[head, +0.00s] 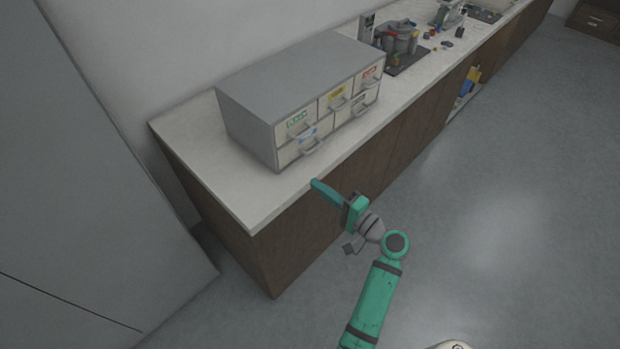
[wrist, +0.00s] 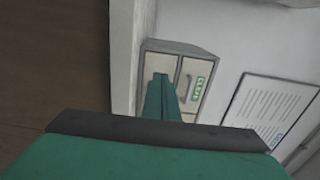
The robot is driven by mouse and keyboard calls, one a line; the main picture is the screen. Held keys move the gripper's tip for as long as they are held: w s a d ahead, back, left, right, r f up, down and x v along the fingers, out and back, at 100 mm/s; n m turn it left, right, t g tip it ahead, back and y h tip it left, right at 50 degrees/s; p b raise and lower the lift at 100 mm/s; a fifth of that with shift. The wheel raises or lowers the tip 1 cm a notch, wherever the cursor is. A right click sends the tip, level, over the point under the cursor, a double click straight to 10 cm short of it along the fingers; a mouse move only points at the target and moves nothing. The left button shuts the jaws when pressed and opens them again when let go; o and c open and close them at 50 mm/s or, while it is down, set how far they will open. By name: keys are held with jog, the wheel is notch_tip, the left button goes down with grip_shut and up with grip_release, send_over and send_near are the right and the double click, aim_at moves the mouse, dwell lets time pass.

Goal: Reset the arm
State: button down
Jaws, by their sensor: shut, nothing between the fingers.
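My arm, green with grey joints, reaches up from the bottom of the head view. My gripper (head: 326,192) is at its end, beside the front edge of the counter (head: 200,172) and below the grey drawer cabinet (head: 290,82). The fingers are together and hold nothing. In the wrist view the closed green fingers (wrist: 163,95) point toward the cabinet (wrist: 190,48), whose drawer with a green label (wrist: 198,88) shows beside them. The fingers look apart from the cabinet.
A lower opening (head: 467,85) holds blue and yellow things. The grey floor (head: 500,230) to the right is clear. A printed sheet (wrist: 262,108) hangs on the wall.

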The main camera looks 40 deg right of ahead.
jog(key=s+a+f+n+g+h, duration=0.1)
jog(key=s+a+f+g, duration=0.15)
jog(key=a+f, duration=0.3)
jog(key=s+a+f+g+h, duration=0.1)
jog(key=s+a+f+h, duration=0.1)
jog(key=s+a+f, duration=0.3)
jog(key=s+a+f+n+g+h, duration=0.1)
jog(key=a+f, duration=0.3)
jog(key=f, duration=0.3)
jog(key=s+a+f+n+h, duration=0.1)
jog(key=s+a+n, duration=0.3)
jog(key=s+a, duration=0.4)
jog(key=s+a+r+n+t+y, duration=0.2)
jog(key=s+a+r+n, duration=0.8)
jog(key=r, duration=0.5)
jog(key=s+a, duration=0.2)
jog(key=s, duration=0.1)
jog(key=shift+s+a, duration=0.15)
